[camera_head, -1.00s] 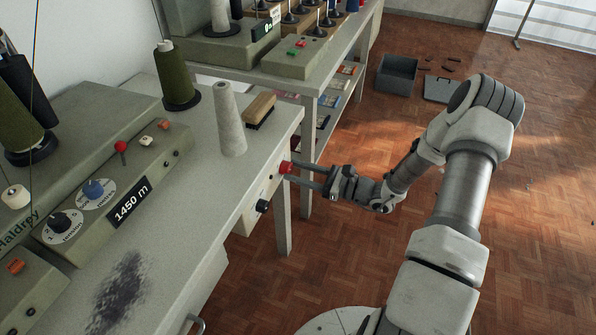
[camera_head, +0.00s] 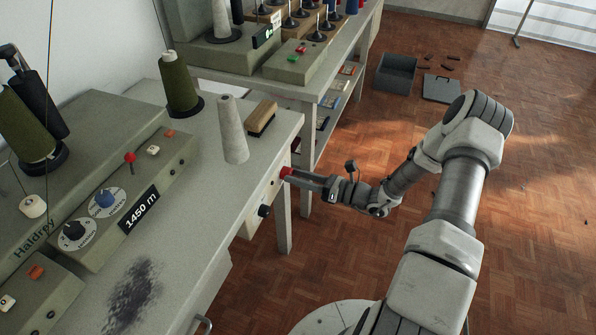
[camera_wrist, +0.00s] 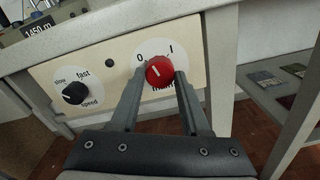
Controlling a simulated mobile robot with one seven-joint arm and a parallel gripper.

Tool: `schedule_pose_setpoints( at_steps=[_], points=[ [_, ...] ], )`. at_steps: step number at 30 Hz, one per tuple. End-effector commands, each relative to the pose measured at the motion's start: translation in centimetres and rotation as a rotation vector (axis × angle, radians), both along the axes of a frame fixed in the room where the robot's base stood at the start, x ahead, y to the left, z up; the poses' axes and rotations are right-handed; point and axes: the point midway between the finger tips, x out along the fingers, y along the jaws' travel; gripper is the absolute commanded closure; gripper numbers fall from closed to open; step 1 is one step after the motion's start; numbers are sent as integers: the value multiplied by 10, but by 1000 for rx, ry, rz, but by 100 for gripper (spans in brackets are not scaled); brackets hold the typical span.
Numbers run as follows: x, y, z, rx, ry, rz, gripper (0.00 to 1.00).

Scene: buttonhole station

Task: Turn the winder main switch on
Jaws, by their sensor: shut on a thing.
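The main switch is a red round knob (camera_wrist: 160,71) on a cream panel (camera_wrist: 112,70) under the table top, with marks 0 and I above it. Its white pointer line leans toward the upper left, toward the 0. My gripper (camera_wrist: 158,82) is shut on the red knob, with one finger at each side of it. The lettering below the knob is partly hidden. In the head view the red knob (camera_head: 286,172) shows at the table's front edge, with my gripper (camera_head: 293,176) reaching it from the right.
A black speed knob (camera_wrist: 75,93) sits left of the red knob on the same panel. The winder (camera_head: 125,190) with a 1450 m display stands on the table above. A table leg (camera_head: 284,225) is just below the panel. The floor at right is open.

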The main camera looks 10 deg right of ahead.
Motion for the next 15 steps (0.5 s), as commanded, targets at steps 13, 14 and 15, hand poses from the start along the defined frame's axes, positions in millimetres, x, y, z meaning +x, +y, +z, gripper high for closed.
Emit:
schedule_pose_setpoints(
  at_steps=[13,14,15],
  points=[
    [0,0,3,249,342,0,100],
    [0,0,2,265,365,0,100],
    [0,0,2,288,396,1,100]
  ],
)
